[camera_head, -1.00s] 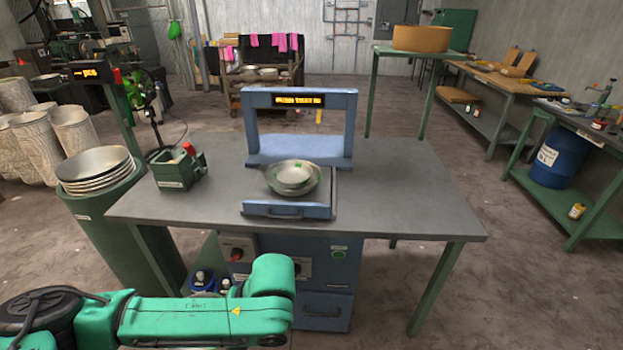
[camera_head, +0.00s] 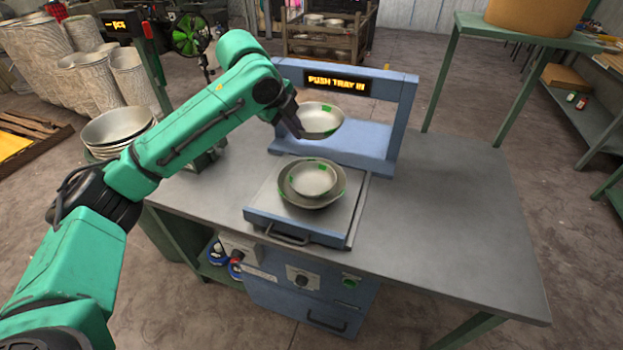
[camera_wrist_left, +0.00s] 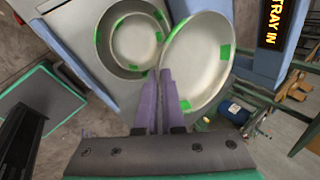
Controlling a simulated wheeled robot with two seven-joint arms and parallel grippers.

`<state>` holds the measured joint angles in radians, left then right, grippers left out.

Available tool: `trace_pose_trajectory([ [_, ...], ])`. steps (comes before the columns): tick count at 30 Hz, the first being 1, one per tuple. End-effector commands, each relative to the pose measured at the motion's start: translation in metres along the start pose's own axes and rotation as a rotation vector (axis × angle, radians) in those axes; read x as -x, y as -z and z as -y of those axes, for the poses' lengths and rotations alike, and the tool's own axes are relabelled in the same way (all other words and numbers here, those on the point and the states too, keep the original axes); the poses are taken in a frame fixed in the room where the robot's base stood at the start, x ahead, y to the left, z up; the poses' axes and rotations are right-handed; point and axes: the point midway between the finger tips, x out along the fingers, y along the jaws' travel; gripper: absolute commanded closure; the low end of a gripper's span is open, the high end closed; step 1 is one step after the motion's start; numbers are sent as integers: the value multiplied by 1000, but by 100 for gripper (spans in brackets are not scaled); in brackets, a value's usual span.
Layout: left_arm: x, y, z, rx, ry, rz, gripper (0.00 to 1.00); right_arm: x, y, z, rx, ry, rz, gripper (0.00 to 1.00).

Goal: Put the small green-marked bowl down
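My left gripper (camera_wrist_left: 163,82) is shut on the rim of a green-marked bowl (camera_head: 320,118). It holds this bowl tilted above the back of the tray, in front of the blue frame. The held bowl also fills the middle right of the left wrist view (camera_wrist_left: 200,60). A smaller green-marked bowl (camera_head: 311,178) sits nested inside a larger bowl (camera_head: 335,195) on the pull-out tray (camera_head: 268,212). In the left wrist view the nested pair is left of the fingers. The fingertips in the head view are partly hidden. My right gripper is not in view.
A blue frame (camera_head: 404,115) stands over the tray, its display reading "PUSH TRAY IN". A stack of bowls (camera_head: 118,128) stands on a green stand at the left. The grey tabletop (camera_head: 455,215) is clear on the right.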

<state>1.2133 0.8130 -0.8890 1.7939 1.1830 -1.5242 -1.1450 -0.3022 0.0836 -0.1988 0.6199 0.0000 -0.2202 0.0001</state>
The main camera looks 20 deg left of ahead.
Motion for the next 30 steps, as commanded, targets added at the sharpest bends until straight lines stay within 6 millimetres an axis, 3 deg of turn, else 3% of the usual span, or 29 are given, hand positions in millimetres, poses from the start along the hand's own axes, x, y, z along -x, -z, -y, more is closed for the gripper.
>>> trace_pose_trajectory([
  [10,-97,-2,-60,2,-7,3,100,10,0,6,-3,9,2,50],
  [20,-147,-2,-90,1,-5,3,100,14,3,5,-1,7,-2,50],
  [26,-153,-3,-94,1,-4,4,100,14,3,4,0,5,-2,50],
  [27,-153,-3,-94,1,-6,4,93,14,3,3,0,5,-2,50],
  [29,-153,-2,-95,1,-7,4,70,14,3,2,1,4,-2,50],
  [30,-153,-3,-95,1,-8,4,65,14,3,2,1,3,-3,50],
])
